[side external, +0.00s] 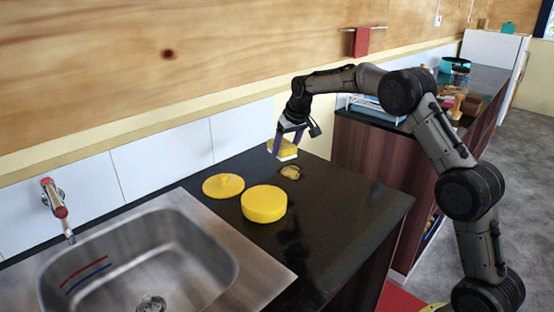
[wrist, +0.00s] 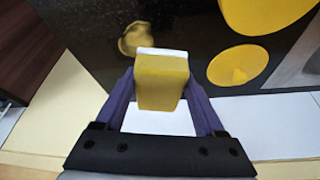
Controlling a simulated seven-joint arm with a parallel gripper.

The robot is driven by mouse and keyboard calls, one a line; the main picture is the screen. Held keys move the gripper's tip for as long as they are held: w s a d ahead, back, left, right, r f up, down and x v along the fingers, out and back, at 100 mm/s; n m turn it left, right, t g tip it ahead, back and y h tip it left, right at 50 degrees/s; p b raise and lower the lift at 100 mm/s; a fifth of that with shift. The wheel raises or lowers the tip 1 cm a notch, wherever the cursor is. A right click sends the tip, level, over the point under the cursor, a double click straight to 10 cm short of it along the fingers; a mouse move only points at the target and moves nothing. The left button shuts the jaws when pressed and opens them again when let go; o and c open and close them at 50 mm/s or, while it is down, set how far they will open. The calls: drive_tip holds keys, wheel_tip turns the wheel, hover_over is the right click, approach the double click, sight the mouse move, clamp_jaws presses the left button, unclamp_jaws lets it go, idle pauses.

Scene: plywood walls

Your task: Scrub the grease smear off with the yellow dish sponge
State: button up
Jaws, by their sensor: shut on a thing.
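My gripper (wrist: 161,103) is shut on the yellow dish sponge (wrist: 161,80), which has a white layer on its far face in the wrist view. In the side external view the sponge (side external: 283,149) hangs from my gripper (side external: 286,140) near the back wall, close behind the grease smear. The gap between sponge and counter is hard to judge. The grease smear (side external: 291,172) is a brownish-yellow patch on the black counter (side external: 345,205). In the wrist view the smear (wrist: 134,38) lies just beyond the sponge, up and to the left.
A round yellow container (side external: 264,204) and a flat yellow lid (side external: 223,186) with a raised knob stand left of the smear. A steel sink (side external: 140,262) with a tap (side external: 56,202) is farther left. The counter right of the smear is clear. The tiled wall (side external: 238,128) is close behind.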

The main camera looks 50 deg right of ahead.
sight(295, 173)
drive_tip(key=shift+s+d+f, duration=0.15)
drive_tip(key=shift+d+f, duration=0.25)
drive_tip(key=shift+d, duration=0.15)
drive_tip(key=shift+s+d+f, duration=0.15)
drive_tip(key=shift+d+f, duration=0.25)
drive_tip(key=shift+d, duration=0.15)
drive_tip(key=shift+f, duration=2.8)
drive_tip(key=shift+f, duration=1.05)
drive_tip(key=shift+d+f, duration=0.15)
drive_tip(key=shift+d, duration=3.7)
drive_tip(key=shift+a, duration=0.15)
drive_tip(key=shift+a+r, duration=0.2)
drive_tip(key=shift+a, duration=1.8)
